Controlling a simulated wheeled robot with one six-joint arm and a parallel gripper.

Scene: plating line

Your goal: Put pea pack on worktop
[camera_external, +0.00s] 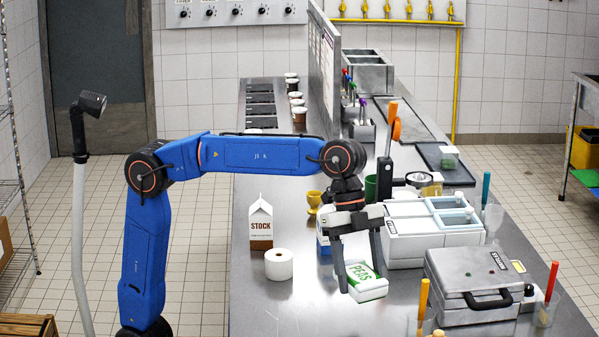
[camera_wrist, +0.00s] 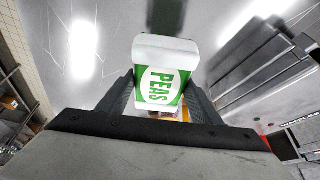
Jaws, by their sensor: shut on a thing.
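The pea pack (camera_external: 363,281) is a white and green box marked PEAS. My gripper (camera_external: 362,278) is shut on it, with one finger on each side. The pack also shows in the wrist view (camera_wrist: 163,75), between the two fingers (camera_wrist: 160,98). It is tilted and low over the steel worktop (camera_external: 300,312); I cannot tell whether it touches the surface.
A steel press with a black handle (camera_external: 474,282) is at the right. A white container unit (camera_external: 432,229) stands behind. An orange-handled tool (camera_external: 423,300) is in front right.

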